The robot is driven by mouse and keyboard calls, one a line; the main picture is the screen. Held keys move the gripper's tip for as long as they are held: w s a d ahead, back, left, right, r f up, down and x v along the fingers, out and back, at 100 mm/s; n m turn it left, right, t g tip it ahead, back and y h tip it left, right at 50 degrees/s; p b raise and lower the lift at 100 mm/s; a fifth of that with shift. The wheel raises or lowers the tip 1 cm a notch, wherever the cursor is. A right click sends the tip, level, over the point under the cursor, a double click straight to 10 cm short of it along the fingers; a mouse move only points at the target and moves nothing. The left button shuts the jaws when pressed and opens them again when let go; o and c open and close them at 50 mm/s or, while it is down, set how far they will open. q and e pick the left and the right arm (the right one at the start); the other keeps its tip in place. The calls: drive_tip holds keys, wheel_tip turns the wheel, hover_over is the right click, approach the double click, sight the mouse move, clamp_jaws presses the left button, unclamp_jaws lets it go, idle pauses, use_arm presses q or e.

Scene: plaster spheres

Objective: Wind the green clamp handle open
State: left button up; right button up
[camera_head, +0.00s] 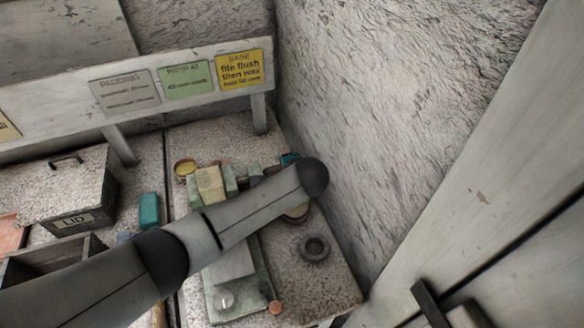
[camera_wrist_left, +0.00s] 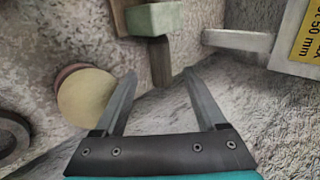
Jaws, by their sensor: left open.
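My left gripper (camera_wrist_left: 160,74) is open in the left wrist view, with its two fingers apart and nothing held. A green block (camera_wrist_left: 153,18) lies above the fingertips there, with a brown-grey bar (camera_wrist_left: 160,60) running from it into the gap as pictured. I cannot tell whether the bar is the clamp handle or whether a finger touches it. In the head view, green clamp-like parts (camera_head: 231,183) stand beside a tan block (camera_head: 210,186). My left arm crosses in front of this area and hides most of the left gripper. I see no right gripper.
A rough wall (camera_head: 370,110) rises close beside the arm's end. A dark ring (camera_head: 315,248) lies on the bench. A pale yellow disc (camera_wrist_left: 86,98) is just left of the fingers. A lidded box (camera_head: 65,190) and teal block (camera_head: 149,210) stand left, below the sign rail.

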use_arm(q)
drive_tip(key=p+v, duration=0.2)
drive_tip(key=v, duration=0.7)
drive_tip(key=shift+s, duration=0.1)
drive_tip(key=shift+w+f+b, duration=0.1)
drive_tip(key=shift+w+b, duration=0.2)
drive_tip(key=w+a+f+g+b, duration=0.1)
drive_tip(key=w+a+g+b, duration=0.25)
drive_tip(key=w+b, duration=0.25)
drive_tip(key=g+h+b, duration=0.2)
drive_tip(key=g+b, duration=0.1)
drive_tip(key=b, duration=0.2)
approach(276, 168)
drive_tip(key=shift+h, duration=0.3)
drive_tip(key=f+b, duration=0.1)
drive_tip(key=f, duration=0.2)
drive_tip(key=w+f+b, duration=0.1)
drive_tip(key=f, duration=0.2)
drive_tip(key=a+f+b, duration=0.1)
drive_tip(key=f+b, duration=0.1)
drive_tip(key=f, duration=0.1)
drive_tip(key=shift+w+f, duration=0.15)
drive_tip(key=shift+f, duration=0.2)
drive_tip(key=shift+c, duration=0.2)
